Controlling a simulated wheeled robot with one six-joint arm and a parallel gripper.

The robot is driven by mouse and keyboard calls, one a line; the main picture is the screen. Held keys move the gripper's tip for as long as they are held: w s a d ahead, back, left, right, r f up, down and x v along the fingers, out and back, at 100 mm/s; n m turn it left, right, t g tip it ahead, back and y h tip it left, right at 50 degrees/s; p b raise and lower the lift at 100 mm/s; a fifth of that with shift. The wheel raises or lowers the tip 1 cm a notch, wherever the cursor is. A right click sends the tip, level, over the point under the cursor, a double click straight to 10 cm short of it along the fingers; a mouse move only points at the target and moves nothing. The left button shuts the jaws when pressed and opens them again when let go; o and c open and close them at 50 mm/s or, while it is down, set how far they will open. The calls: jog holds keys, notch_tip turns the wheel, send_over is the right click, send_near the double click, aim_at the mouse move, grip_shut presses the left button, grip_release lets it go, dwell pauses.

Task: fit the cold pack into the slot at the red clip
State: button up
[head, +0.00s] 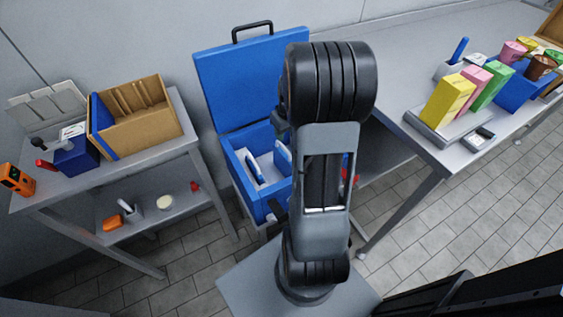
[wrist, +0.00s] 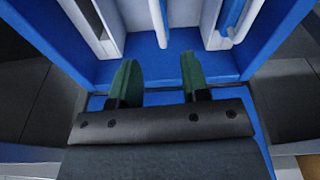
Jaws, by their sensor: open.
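The open blue cooler box (head: 240,185) stands behind my arm, its lid raised. Inside, white dividers form slots, and a blue-and-white piece (head: 252,167), which may be the cold pack, stands at the left. In the wrist view, a light blue, pack-like piece (wrist: 230,14) stands upright among white walls at the upper right. My gripper (wrist: 158,78) is open and empty, its two green fingertips over the near part of the box, apart from that piece. A small red part (head: 349,176) shows just right of my arm; I cannot tell whether it is the red clip.
A left table (head: 180,140) carries a cardboard box (head: 150,120), a small blue bin (head: 76,157) and an orange device (head: 17,180). The right table (head: 395,110) holds colourful cartons (head: 447,100). The blue box walls (wrist: 55,40) rise on both sides of my gripper.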

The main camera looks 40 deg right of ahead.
aim_at(283, 146)
jog(key=shift+w+f+b, duration=0.2)
jog(key=shift+f, duration=1.4)
jog(key=shift+w+f+b, duration=0.25)
jog(key=shift+f, duration=1.3)
jog(key=shift+w+f+b, duration=0.2)
jog(key=shift+f, duration=1.4)
grip_shut()
jog(key=shift+d, duration=0.1)
